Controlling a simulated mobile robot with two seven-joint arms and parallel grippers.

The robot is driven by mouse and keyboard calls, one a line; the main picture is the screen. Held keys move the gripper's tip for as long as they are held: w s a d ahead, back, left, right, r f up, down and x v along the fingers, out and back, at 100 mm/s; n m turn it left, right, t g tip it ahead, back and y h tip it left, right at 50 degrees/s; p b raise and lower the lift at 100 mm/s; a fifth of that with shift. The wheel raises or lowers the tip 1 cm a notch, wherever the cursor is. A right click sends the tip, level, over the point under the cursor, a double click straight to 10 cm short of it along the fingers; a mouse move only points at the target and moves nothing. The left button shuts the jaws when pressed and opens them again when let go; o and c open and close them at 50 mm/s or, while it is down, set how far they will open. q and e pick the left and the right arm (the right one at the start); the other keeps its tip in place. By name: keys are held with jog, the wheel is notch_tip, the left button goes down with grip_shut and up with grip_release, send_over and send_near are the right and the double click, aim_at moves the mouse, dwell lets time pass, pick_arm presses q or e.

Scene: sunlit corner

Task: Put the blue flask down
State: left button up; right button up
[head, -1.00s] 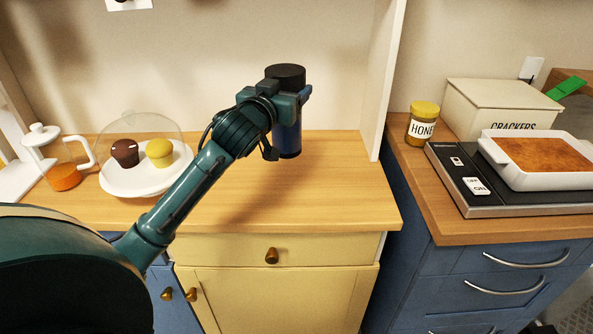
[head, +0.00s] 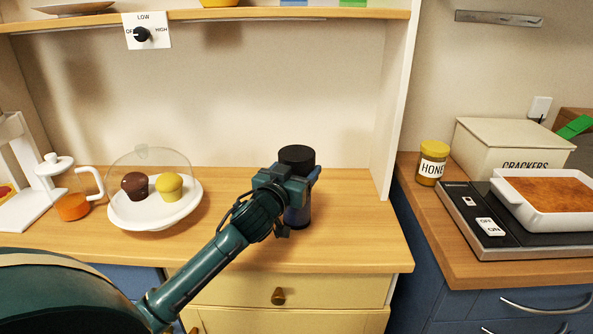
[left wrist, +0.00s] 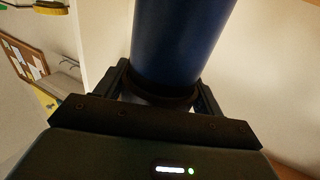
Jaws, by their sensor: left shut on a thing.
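The blue flask (head: 297,216) has a black lid and stands upright in my left gripper (head: 290,187), at the right part of the wooden counter (head: 345,235). The gripper is shut around its upper body. In the left wrist view the flask's blue body (left wrist: 180,40) fills the space between the fingers (left wrist: 160,92). The flask's base is over or on the counter top; I cannot tell whether it touches. My right gripper is not in view.
A glass-domed plate (head: 155,209) with two muffins and a glass jug (head: 72,203) stand to the left. A white panel (head: 394,120) rises close on the right. Beyond it are a honey jar (head: 432,164), a crackers box (head: 500,148) and a baking dish (head: 540,204). The counter beside the flask is clear.

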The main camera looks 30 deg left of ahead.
pick_arm(q)
jog(key=shift+r, duration=0.15)
jog(key=o, duration=1.9)
jog(key=shift+f, duration=0.2)
jog(key=shift+o, duration=0.2)
jog(key=shift+s+r, duration=0.1)
jog(key=shift+s, duration=0.05)
jog(key=s+d, duration=0.1)
jog(key=s, duration=1)
jog(key=shift+s+d+b, duration=0.3)
jog(key=shift+d+b, duration=0.1)
jog(key=shift+b, duration=0.05)
